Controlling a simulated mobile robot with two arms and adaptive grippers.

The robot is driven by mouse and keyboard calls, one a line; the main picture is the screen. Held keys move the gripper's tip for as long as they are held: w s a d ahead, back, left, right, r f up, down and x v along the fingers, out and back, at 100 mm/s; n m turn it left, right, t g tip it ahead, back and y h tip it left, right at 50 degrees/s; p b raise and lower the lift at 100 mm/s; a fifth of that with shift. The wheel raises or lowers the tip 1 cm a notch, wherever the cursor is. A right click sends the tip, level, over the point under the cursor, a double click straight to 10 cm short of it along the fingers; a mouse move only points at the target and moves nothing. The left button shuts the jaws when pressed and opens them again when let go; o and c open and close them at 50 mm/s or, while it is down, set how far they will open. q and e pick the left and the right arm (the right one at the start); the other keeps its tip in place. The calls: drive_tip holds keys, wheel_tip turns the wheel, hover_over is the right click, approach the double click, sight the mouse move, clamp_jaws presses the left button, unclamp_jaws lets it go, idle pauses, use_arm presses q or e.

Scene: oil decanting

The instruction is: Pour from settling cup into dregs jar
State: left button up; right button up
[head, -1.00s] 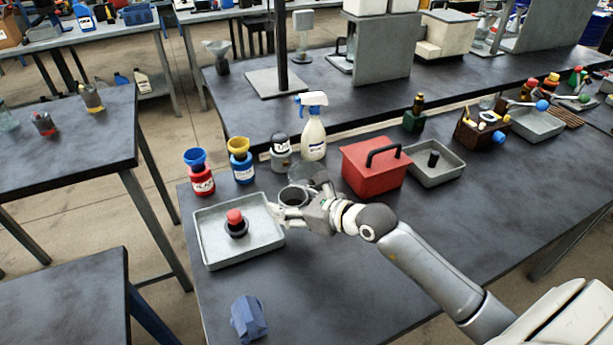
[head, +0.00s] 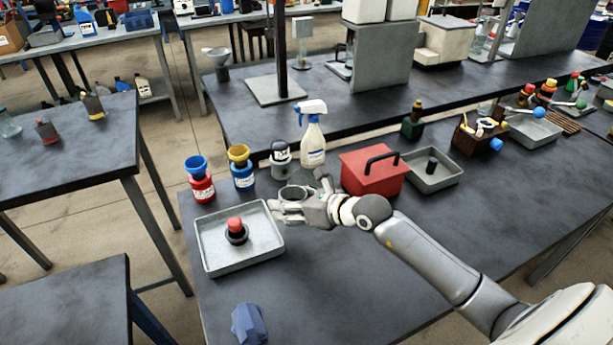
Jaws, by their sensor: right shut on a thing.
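A grey, open-topped cup (head: 293,191), which looks like the settling cup, is at the fingers of my right gripper (head: 277,211). The gripper is shut on it, right of the tray and left of the red toolbox. The fingers hide the cup's lower part, so I cannot tell whether it touches the table or how far it tilts. A grey labelled jar with a dark top (head: 281,158) stands just behind the cup. I cannot tell for certain which vessel is the dregs jar. My left gripper is not in view.
A grey tray (head: 213,260) holds a red-topped black item (head: 235,230). Red (head: 202,188) and blue (head: 243,176) containers, a spray bottle (head: 313,142) and a red toolbox (head: 372,177) stand close around. A crumpled blue cloth (head: 249,324) lies in front. The table's front middle is clear.

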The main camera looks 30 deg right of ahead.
sight(293, 197)
drive_tip(key=shift+m+g+y, duration=0.3)
drive_tip(key=shift+m+g, duration=0.2)
drive_tip(key=shift+m, duration=0.1)
drive_tip(key=r+p, duration=0.2)
drive_tip(key=w+d+r+p, duration=0.1)
drive_tip(key=r, duration=0.1)
drive_tip(key=shift+r, duration=0.1)
drive_tip(key=shift+w+d+r, duration=0.1)
drive_tip(key=shift+w+d, duration=0.05)
drive_tip(key=shift+w+d+m+g, duration=0.15)
drive_tip(key=shift+m+g, duration=0.15)
drive_tip(key=m+g+y, duration=0.1)
drive_tip(key=w+d+r+m+g+y+p, duration=0.1)
drive_tip(key=shift+w+d+m, duration=0.25)
drive_tip(key=shift+w+m, duration=0.05)
drive_tip(key=shift+m, duration=0.1)
drive_tip(key=shift+f+m+g+y, duration=0.3)
drive_tip(key=shift+m+g+y, duration=0.1)
drive_tip(key=shift+g+y, duration=0.15)
drive_tip(key=shift+f+m+g+y, duration=0.15)
drive_tip(key=shift+m+g+y, duration=0.1)
drive_tip(key=shift+m+y, duration=0.25)
